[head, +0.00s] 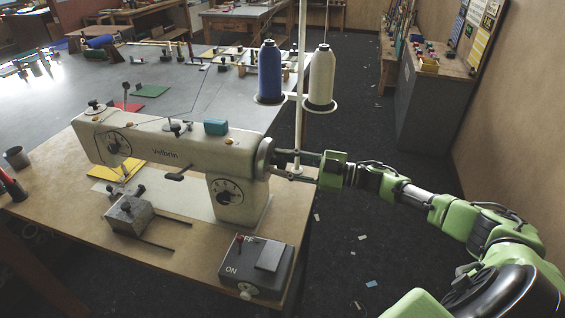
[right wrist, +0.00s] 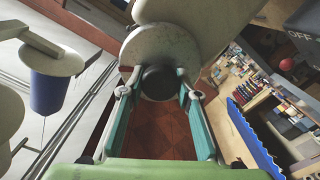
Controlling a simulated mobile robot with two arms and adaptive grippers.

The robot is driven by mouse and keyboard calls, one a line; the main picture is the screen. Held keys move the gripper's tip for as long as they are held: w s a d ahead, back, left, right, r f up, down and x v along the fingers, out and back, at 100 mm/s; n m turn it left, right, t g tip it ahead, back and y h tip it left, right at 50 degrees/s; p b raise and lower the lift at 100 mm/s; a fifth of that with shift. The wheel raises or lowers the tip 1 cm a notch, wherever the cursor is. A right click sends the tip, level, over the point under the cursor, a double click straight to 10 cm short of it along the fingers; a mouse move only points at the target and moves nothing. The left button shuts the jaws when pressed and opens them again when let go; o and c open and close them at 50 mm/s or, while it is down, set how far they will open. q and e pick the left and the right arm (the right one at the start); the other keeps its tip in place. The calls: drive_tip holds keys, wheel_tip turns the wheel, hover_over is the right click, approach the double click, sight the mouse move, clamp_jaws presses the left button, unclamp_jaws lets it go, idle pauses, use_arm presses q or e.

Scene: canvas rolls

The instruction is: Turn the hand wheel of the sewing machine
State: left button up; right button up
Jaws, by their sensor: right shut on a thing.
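The sewing machine (head: 165,145) is cream, marked "Vellrein", and stands on a brown table. Its hand wheel (head: 263,158) is a grey disc at the right end of the machine. In the right wrist view the wheel (right wrist: 165,45) faces me, with a dark round knob (right wrist: 159,83) at its lower part. My right gripper (head: 283,166) reaches the wheel from the right. In the wrist view its teal-padded fingers (right wrist: 158,88) are shut around the dark knob, one on each side. My left gripper is not in view.
A thread stand with a blue spool (head: 270,72) and a cream spool (head: 320,78) rises just behind my right gripper. A switch box (head: 258,265) marked ON and OFF sits in front. A metal block (head: 128,215) lies left. Dark floor right of the table is mostly clear.

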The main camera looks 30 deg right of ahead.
drive_tip(key=o, duration=1.1)
drive_tip(key=v, duration=1.2)
drive_tip(key=shift+d, duration=0.1)
